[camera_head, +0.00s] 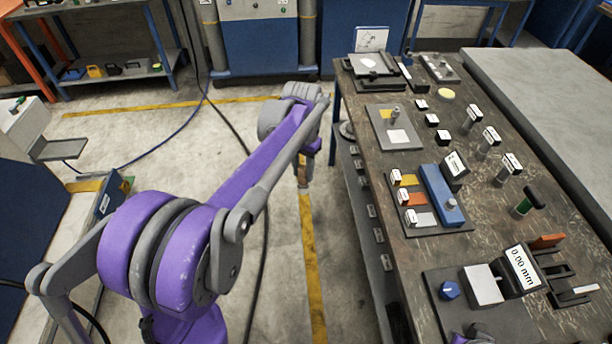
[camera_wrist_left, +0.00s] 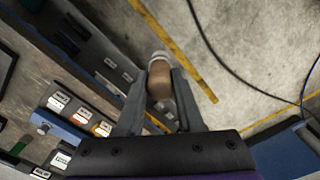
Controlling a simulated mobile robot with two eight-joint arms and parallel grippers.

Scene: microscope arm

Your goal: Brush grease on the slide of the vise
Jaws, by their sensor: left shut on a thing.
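My left gripper (camera_head: 304,172) hangs over the open floor, left of the workbench, and shows small in the head view. In the left wrist view my left gripper (camera_wrist_left: 163,80) is shut on a brush-like tool (camera_wrist_left: 159,86) with a tan, rounded body and a pale end. The fingers hide part of it, and its bristles cannot be made out. A dark clamp-like fixture with a pale piece (camera_head: 374,66) stands at the bench's far left corner. I cannot tell whether it is the vise, and no grease is clearly identifiable. My right gripper is not clearly seen.
The workbench (camera_head: 480,255) carries a tray with yellow, orange and white labelled parts (camera_head: 409,198), a blue block (camera_head: 440,194), several labelled posts and a 0.00 mm readout (camera_head: 521,270). A grey table (camera_head: 555,110) adjoins at right.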

